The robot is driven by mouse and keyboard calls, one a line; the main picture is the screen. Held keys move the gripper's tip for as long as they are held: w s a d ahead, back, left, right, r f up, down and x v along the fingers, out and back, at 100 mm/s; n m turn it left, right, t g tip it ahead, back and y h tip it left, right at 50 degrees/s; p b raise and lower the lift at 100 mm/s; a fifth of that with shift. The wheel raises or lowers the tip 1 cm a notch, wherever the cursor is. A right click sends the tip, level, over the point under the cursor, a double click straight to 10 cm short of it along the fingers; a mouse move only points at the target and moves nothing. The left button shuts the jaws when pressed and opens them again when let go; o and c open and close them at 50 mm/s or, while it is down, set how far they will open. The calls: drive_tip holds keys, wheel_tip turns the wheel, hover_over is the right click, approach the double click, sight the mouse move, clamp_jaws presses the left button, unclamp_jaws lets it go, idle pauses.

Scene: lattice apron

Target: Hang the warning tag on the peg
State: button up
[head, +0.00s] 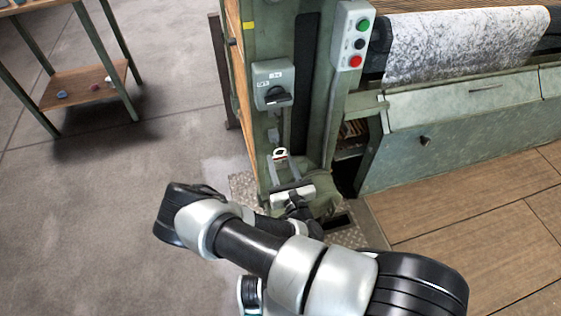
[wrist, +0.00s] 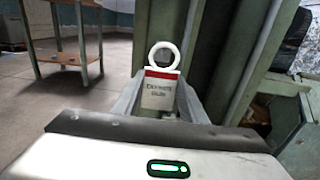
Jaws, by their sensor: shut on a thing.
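The warning tag (wrist: 159,93) is a white card with a red band, dark lettering and a white ring at its top. It stands upright between the fingers of my gripper (wrist: 160,104), which is shut on it. In the head view the tag's ring (head: 280,153) shows above my gripper (head: 285,166), in front of the green machine post and below the grey switch box (head: 273,84). I cannot clearly pick out the peg. A small dark piece (head: 232,41) sticks out at the post's left edge near a yellow mark, but I cannot tell whether it is the peg.
A push-button box (head: 352,36) with green, black and red buttons is on the post, right of the switch box. A speckled roll (head: 465,45) lies over the green machine at right. A shelf table (head: 84,85) stands at left. The floor (head: 150,180) between is clear.

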drive_tip(key=shift+w+a, duration=0.1)
drive_tip(key=shift+w, duration=0.25)
drive_tip(key=shift+x, duration=1.45)
drive_tip(key=shift+w+f, duration=0.2)
drive_tip(key=shift+f, duration=0.25)
idle(0.6)
idle(0.4)
drive_tip(key=o, duration=1.1)
drive_tip(key=shift+c, duration=0.2)
drive_tip(key=p+v, duration=0.3)
drive_tip(key=v, duration=1.4)
drive_tip(key=shift+s+p, duration=0.2)
drive_tip(key=shift+p, duration=0.1)
